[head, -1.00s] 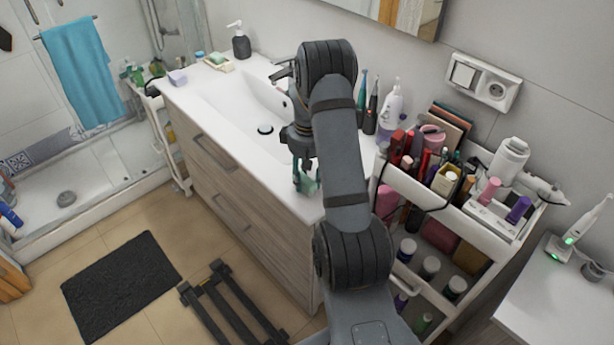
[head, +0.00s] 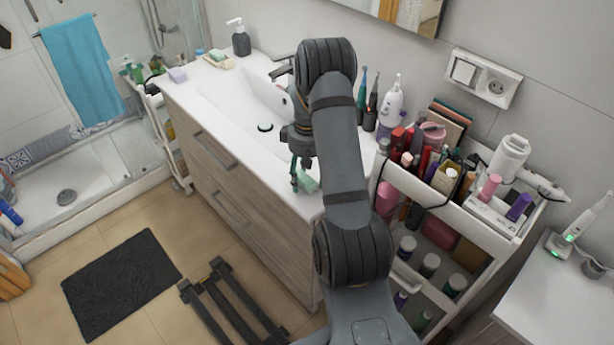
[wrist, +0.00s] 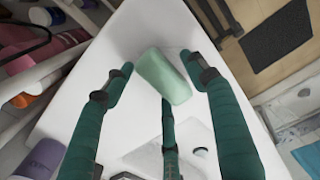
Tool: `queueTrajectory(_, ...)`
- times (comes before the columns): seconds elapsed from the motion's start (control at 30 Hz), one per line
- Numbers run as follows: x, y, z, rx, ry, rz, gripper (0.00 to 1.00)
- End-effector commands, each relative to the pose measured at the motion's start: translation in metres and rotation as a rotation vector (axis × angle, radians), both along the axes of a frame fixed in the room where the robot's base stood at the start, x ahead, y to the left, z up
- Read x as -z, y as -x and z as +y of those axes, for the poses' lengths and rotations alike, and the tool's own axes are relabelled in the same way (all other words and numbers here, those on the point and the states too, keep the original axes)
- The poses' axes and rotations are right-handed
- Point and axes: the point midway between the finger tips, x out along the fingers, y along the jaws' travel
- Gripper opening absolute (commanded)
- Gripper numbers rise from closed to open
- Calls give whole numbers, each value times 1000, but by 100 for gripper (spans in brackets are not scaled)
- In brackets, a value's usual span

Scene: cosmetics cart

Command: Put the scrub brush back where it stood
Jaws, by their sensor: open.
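A pale green, rounded block, which seems to be the scrub brush (wrist: 166,80), is on the white washbasin counter (wrist: 125,45) in the wrist view. No bristles or handle can be made out. In the head view it shows as a small pale green patch (head: 308,182) near the counter's front edge, partly hidden by my arm. My gripper (wrist: 155,66) has dark teal fingers, spread open around and over the block. Whether any finger touches it I cannot tell. In the head view my gripper (head: 298,172) points down at the counter.
The cosmetics cart (head: 408,190) with many bottles stands right of the counter. Toothbrushes (head: 370,105) and a white bottle (head: 391,102) stand by the wall. A soap dish (head: 220,63) and dark dispenser (head: 240,40) are at the far end. The basin (head: 235,98) lies between.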

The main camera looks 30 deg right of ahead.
Motion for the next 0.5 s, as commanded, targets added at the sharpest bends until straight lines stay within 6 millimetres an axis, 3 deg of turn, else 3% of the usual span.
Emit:
queueTrajectory(0.23,-18,-2,-1,0,1,-4,57)
queueTrajectory(0.5,-77,-2,-1,1,2,-7,57)
